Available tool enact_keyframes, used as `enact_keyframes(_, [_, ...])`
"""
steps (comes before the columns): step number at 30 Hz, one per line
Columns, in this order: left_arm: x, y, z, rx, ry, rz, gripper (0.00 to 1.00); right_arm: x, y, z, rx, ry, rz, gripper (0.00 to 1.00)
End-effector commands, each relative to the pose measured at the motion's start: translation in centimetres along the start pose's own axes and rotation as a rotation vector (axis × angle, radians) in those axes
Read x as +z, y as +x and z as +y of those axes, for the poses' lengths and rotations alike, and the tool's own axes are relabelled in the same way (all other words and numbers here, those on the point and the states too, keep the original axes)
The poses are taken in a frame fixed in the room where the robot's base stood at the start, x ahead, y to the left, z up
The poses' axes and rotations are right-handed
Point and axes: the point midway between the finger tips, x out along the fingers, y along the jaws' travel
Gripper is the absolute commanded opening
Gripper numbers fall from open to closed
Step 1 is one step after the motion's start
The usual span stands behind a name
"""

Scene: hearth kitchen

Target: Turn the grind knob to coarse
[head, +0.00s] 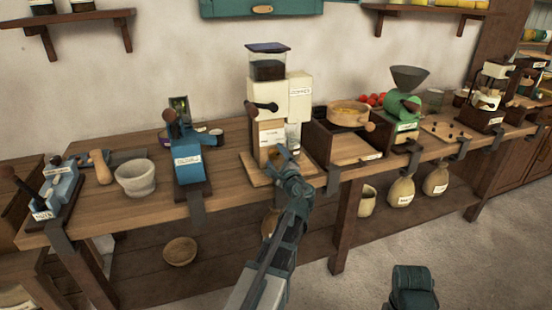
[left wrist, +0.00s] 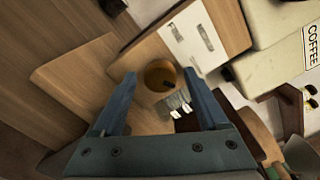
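A white card (left wrist: 190,34) with small print, too small to read, is beside the knob. My left gripper (head: 284,152) is low at the grinder's front and hides the knob in the head view. In the left wrist view its open fingers (left wrist: 160,74) are on either side of the knob, with gaps visible.
A blue grinder (head: 188,165) and a stone mortar (head: 136,178) stand left on the bench. A wooden box mill (head: 350,140) and a green mill (head: 400,112) stand right. A dark teal part of my right arm shows at the bottom right.

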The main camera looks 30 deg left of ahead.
Motion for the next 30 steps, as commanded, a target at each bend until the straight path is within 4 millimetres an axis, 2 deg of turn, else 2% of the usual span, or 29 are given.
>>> enact_keyframes(8, [0.0, 0.0, 0.0, 0.0, 0.0, -0.001, 0.79, 0.0, 0.0, 0.0, 0.0, 0.0, 0.0, 0.3])
enact_keyframes(11, [0.1, -0.6, 0.0, -0.001, 0.0, -0.001, 0.79, 0.0, 0.0, 0.0, 0.0, 0.0, 0.0, 0.3])
enact_keyframes(14, [0.1, -2.0, 0.0, -0.001, 0.0, 0.0, 0.79, 0.0, 0.0, 0.0, 0.0, 0.0, 0.0, 0.3])
enact_keyframes(24, [0.1, -9.4, 0.1, -0.002, 0.0, 0.003, 0.79, 0.0, 0.0, 0.0, 0.0, 0.0, 0.0, 0.3])
enact_keyframes(30, [0.1, -12.3, 0.1, -0.001, 0.0, 0.001, 0.79, 0.0, 0.0, 0.0, 0.0, 0.0, 0.0, 0.3])
